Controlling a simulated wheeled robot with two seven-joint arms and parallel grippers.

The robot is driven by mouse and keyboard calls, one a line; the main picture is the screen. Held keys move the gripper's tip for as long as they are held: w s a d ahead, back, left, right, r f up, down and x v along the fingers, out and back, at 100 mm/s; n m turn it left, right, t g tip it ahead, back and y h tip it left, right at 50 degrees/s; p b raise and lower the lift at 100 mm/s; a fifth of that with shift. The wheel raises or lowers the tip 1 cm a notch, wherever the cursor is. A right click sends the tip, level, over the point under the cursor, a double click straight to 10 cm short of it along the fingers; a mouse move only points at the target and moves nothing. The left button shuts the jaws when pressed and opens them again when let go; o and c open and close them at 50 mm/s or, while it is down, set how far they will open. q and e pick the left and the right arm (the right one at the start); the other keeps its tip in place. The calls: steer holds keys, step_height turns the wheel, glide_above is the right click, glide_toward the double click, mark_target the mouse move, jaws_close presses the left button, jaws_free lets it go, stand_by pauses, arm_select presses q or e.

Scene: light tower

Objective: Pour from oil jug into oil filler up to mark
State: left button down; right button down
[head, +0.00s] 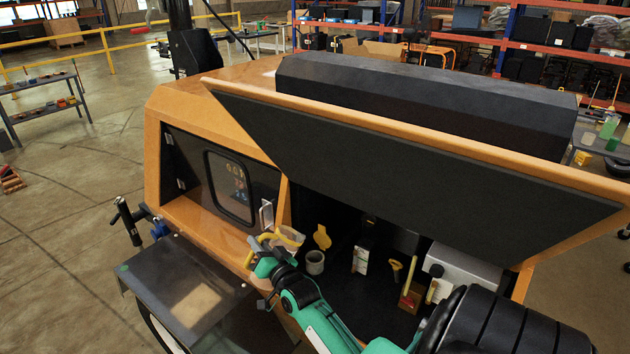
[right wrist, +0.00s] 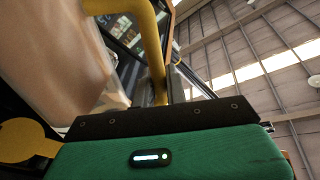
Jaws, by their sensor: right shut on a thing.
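The oil jug (head: 284,248) has a pale, beige body and a yellow handle. My right gripper (head: 262,251) is shut on the handle at the open engine bay's left front. In the right wrist view the yellow handle (right wrist: 152,50) rises from the jaws, with the jug body (right wrist: 55,60) large at the left. The oil filler appears to be the grey round neck (head: 315,262), just right of the jug, with a raised yellow cap (head: 321,237) behind it. The jug appears apart from the neck. Its spout, oil level and any mark cannot be made out. My left gripper is out of view.
The raised black hood panel (head: 420,165) overhangs the bay. A yellow-handled dipstick (head: 411,272) and a small yellow part (head: 396,268) stand right of the filler. The orange cabinet with a windowed door (head: 228,188) is at the left. A dark fender (head: 185,290) lies in front.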

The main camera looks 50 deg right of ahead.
mark_target(277, 243)
steer(key=shift+s+d+r+m+b, duration=0.15)
steer(key=shift+d+m+b, duration=0.25)
steer(key=shift+m, duration=0.2)
steer(key=shift+s+d+m+b, duration=0.15)
steer(key=shift+d+m+b, duration=0.25)
steer(key=shift+m, duration=0.2)
steer(key=shift+s+d+m+h+b, duration=0.2)
steer(key=shift+d+m+h+b, duration=0.3)
steer(key=shift+m+b, duration=0.4)
stand_by(1.3)
steer(key=shift+s+d+f+m+t+h, duration=0.15)
steer(key=shift+d+f+m, duration=0.15)
steer(key=shift+m, duration=0.25)
steer(key=shift+s+d+f+m+t+h, duration=0.1)
steer(key=shift+d+f+m+t+h, duration=0.05)
steer(key=shift+d+m, duration=0.35)
stand_by(2.7)
steer(key=shift+r+m, duration=0.1)
steer(key=shift+m, duration=0.15)
stand_by(0.6)
